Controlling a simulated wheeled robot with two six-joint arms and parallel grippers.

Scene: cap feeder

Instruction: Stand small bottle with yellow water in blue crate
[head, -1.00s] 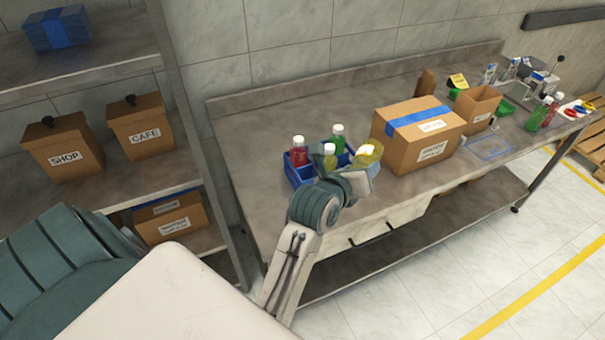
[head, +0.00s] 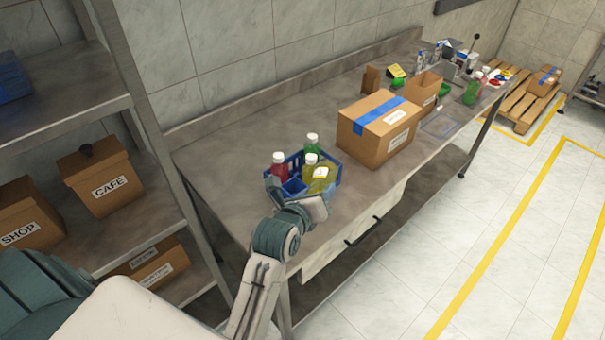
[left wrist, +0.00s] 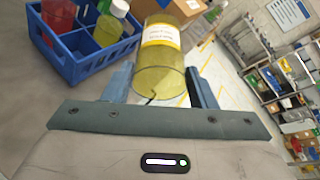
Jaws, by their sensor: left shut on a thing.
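The blue crate (head: 296,193) stands on the table. A red bottle (head: 279,170), a green bottle (head: 313,147) and a bottle with yellow liquid (head: 310,168) stand in it. My left gripper (head: 309,200) is shut on another bottle with yellow liquid (head: 322,180), which overlaps the crate's right side in the head view. In the left wrist view this held bottle (left wrist: 160,68), with a yellow and white label, is between the fingers, right of the crate (left wrist: 72,60). It looks tilted; its top is cut off. I cannot tell its height above the table. My right gripper is not in view.
A cardboard box with blue tape (head: 376,138) stands right of the crate. An open carton (head: 423,90) and several small items stand farther along the table (head: 228,140). A shelf with boxes (head: 102,180) is at the left. The table left of and behind the crate is clear.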

